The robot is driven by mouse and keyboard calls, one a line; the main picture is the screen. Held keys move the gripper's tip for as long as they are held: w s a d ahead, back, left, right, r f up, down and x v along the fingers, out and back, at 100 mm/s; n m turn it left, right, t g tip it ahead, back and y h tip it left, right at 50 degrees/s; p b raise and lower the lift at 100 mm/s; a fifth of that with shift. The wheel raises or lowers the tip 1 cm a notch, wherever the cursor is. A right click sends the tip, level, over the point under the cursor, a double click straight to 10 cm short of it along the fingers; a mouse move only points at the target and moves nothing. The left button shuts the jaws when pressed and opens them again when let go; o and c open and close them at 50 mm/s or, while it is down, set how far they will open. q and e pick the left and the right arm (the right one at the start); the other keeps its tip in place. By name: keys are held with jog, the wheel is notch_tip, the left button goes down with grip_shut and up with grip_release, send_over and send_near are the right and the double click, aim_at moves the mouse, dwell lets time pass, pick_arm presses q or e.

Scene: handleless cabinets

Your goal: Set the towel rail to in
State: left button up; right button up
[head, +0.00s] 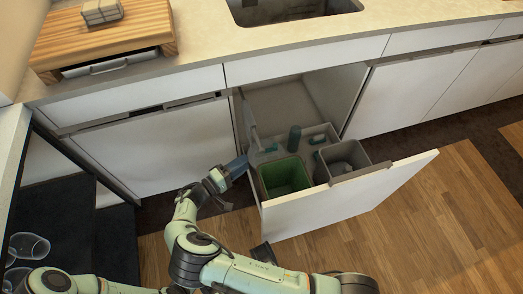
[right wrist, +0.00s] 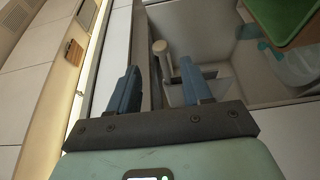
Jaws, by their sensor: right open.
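The towel rail looks like a pale, slim bar (head: 251,128) at the left side of the open pull-out cabinet. In the right wrist view a light rod with a rounded end (right wrist: 160,48), likely the rail, shows beyond the gap between my fingers. My right gripper (head: 238,166) is at the left edge of the pull-out, just below the bar in the head view. Its two blue fingers stand apart in the right wrist view (right wrist: 160,82), with nothing visibly clamped. Whether a finger touches the rail I cannot tell. My left gripper is not in view.
The pull-out front (head: 350,197) stands out over the wooden floor. Inside are a green-lined bin (head: 285,177), a grey bin (head: 343,157) and a dark green bottle (head: 295,138). The counter (head: 280,55) runs above. A dark open rack with glasses (head: 28,246) stands at the left.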

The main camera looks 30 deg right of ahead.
aim_at(262, 153)
jog(key=d, duration=0.3)
jog(key=w+d, duration=0.1)
jog(key=d, duration=0.5)
jog(key=shift+w, duration=0.2)
grip_shut()
